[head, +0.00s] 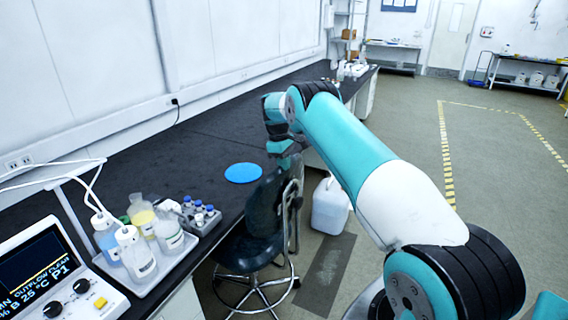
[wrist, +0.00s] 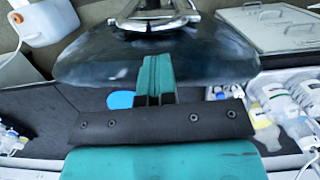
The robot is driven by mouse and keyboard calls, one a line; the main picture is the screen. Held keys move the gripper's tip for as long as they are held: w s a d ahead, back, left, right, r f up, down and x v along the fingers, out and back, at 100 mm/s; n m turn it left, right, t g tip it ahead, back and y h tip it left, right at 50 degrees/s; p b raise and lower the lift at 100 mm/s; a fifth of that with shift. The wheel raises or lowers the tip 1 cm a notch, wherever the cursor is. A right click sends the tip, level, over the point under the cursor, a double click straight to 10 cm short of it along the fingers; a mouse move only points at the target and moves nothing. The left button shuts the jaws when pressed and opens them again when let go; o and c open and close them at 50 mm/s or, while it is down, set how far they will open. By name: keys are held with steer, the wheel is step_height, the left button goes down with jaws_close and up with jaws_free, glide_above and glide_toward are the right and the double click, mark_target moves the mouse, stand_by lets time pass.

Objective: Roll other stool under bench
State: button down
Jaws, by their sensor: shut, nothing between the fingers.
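A dark stool (head: 247,253) with a backrest (head: 265,206), metal back bracket and chrome wheeled base stands at the front edge of the black bench (head: 205,150). Its seat is close to the bench edge and its base is partly hidden under it. My gripper (head: 284,160) is shut and empty, just above the backrest on the bench side. In the wrist view my gripper's teal fingers (wrist: 154,78) overlap the stool's dark backrest (wrist: 95,58). I cannot tell whether they touch it. Only one stool is in view.
A white jug (head: 330,207) stands on the floor right of the stool. A bottle tray (head: 150,270), a vial rack (head: 200,216), a blue disc (head: 243,173) and an instrument (head: 50,275) are on the bench. Open floor (head: 410,125) lies to the right.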

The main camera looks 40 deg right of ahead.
step_height(320, 180, up, 17)
steer(key=w+a+p, duration=0.1)
steer(key=w+p, duration=0.1)
steer(key=p, duration=1.3)
steer(key=shift+w+p, duration=0.3)
